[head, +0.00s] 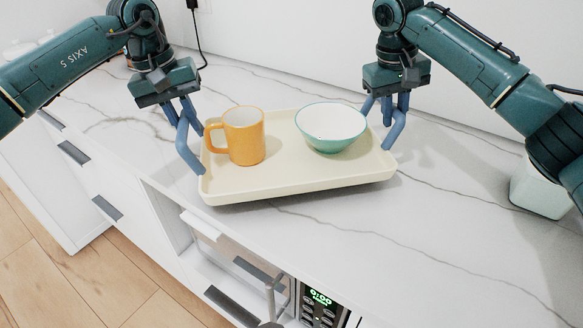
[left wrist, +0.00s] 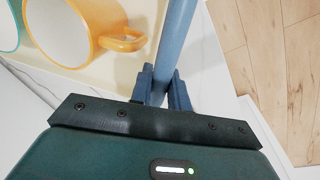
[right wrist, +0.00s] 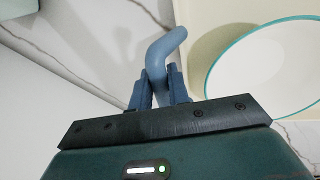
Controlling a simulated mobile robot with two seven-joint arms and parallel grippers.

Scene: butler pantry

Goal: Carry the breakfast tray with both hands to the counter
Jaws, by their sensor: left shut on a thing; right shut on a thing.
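The cream breakfast tray (head: 290,182) is over the white marbled counter (head: 420,225), close to its front edge. I cannot tell whether it touches the counter. On it stand an orange mug (head: 243,137) at the left and a white bowl with a green outside (head: 331,128) at the right, both upright. My left gripper (head: 190,138) is shut at the tray's left end, and my right gripper (head: 388,120) is shut at its right end. In the left wrist view the fingers close by the tray edge near the mug handle (left wrist: 124,40). The right wrist view shows the bowl (right wrist: 268,72) beside the fingers.
A pale green-white container (head: 540,190) stands on the counter at the right, under my right arm. A black cord (head: 196,35) hangs at the back wall. Below the counter are drawers, an open compartment and an appliance with a lit display (head: 320,297).

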